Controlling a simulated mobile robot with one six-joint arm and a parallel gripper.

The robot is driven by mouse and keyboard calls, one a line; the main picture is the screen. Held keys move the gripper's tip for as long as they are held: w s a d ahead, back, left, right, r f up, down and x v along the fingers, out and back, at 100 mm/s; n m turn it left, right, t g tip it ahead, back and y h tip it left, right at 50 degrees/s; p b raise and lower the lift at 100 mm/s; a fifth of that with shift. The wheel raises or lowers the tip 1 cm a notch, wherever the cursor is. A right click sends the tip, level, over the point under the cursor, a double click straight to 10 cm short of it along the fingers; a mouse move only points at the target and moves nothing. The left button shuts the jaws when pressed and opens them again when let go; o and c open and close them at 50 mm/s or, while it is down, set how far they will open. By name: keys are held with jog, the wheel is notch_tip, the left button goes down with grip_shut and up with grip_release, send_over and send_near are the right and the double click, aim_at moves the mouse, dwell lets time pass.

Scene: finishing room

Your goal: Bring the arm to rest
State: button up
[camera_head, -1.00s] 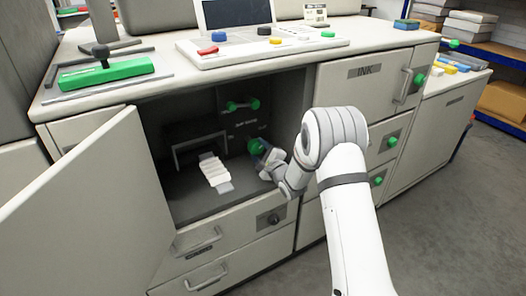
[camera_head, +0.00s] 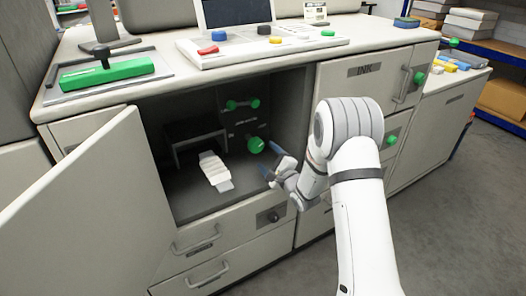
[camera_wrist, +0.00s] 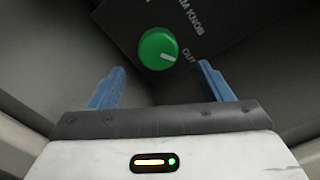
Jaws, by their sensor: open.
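My gripper (camera_head: 275,168) is open and empty, at the front right of the open compartment in the grey cabinet. Its two blue fingers stand apart in the wrist view (camera_wrist: 160,88). A green knob (camera_head: 255,145) with a white mark sits on the dark panel inside the compartment, just beyond and left of the fingers. My white arm reaches in from the lower right.
The open cabinet door (camera_head: 85,215) stands at the left. A white ribbed piece (camera_head: 214,171) lies in the compartment. Drawers (camera_head: 205,240) are below. An INK drawer (camera_head: 365,72) and a green knob (camera_head: 392,141) are at the right, close to my arm. Floor at the right is clear.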

jog(key=shift+v, duration=0.85)
jog(key=s+d+r+n+g+h+p, duration=0.2)
jog(key=s+d+r+n+h+p, duration=0.3)
jog(key=r, duration=0.5)
jog(key=s+d+r+n+g+h+p, duration=0.25)
jog(key=d+r+p, duration=0.35)
jog(key=r, duration=0.4)
jog(key=s+d+r+n+g+p, duration=0.2)
jog(key=s+r+n+p, duration=0.1)
jog(key=s, duration=0.7)
jog(key=s+d+r+n+g+h+p, duration=0.1)
jog(key=s+r, duration=0.4)
jog(key=s, duration=0.5)
jog(key=s+d+r+n+g+h+p, duration=0.1)
jog(key=s+d+r+n+g+p, duration=0.2)
jog(key=s, duration=0.7)
jog(key=r+n+g+p, duration=0.1)
jog(key=n+g, duration=0.1)
jog(key=n, duration=0.1)
jog(key=shift+s+d+r+p, duration=0.2)
jog(key=shift+s+d+p, duration=0.1)
jog(key=shift+s, duration=0.05)
